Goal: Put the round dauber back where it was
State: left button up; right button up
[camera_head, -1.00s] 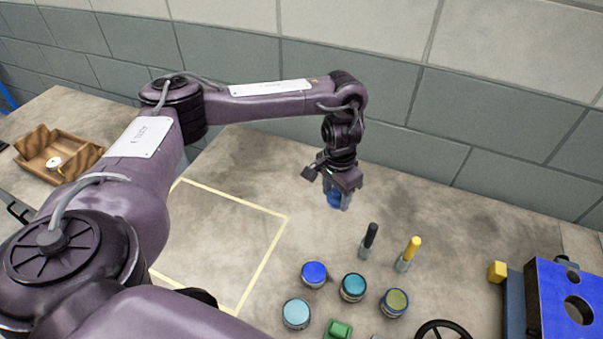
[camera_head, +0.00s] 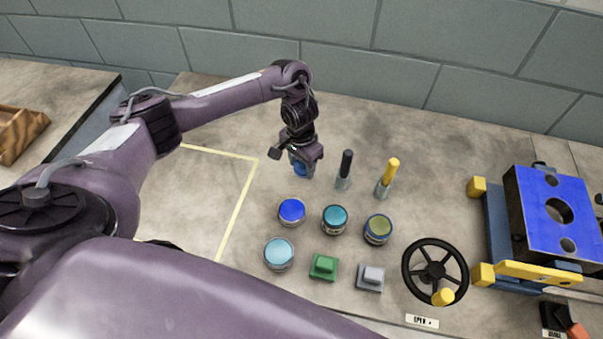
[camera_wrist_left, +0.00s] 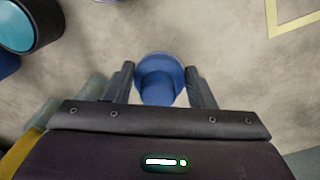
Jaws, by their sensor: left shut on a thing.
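My left gripper (camera_head: 303,172) is shut on a blue round-topped piece, which looks like the round dauber (camera_head: 299,169). It holds the piece over the bench, behind the jars and left of the black-handled tool. In the left wrist view the dauber (camera_wrist_left: 158,80) sits between the two fingers, its round end showing. Its lower part is partly hidden by the fingers, and I cannot tell whether it touches the bench. A black-handled tool (camera_head: 346,165) and a yellow-handled tool (camera_head: 390,172) stand upright in small grey holders. My right gripper is not in view.
Several jars stand in front, including a blue-lidded jar (camera_head: 291,211). A green block (camera_head: 323,266), a grey block (camera_head: 370,276) and a black handwheel (camera_head: 435,270) are nearer. A blue mould (camera_head: 555,215) stands right. A yellow-taped area (camera_head: 240,205) lies left, its visible part clear.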

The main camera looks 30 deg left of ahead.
aim_at(301, 172)
pick_arm(q)
notch_tip(301, 172, down, 4)
jog(key=shift+r, duration=0.15)
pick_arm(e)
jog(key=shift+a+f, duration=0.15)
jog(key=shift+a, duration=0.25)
pick_arm(q)
jog(key=o, duration=1)
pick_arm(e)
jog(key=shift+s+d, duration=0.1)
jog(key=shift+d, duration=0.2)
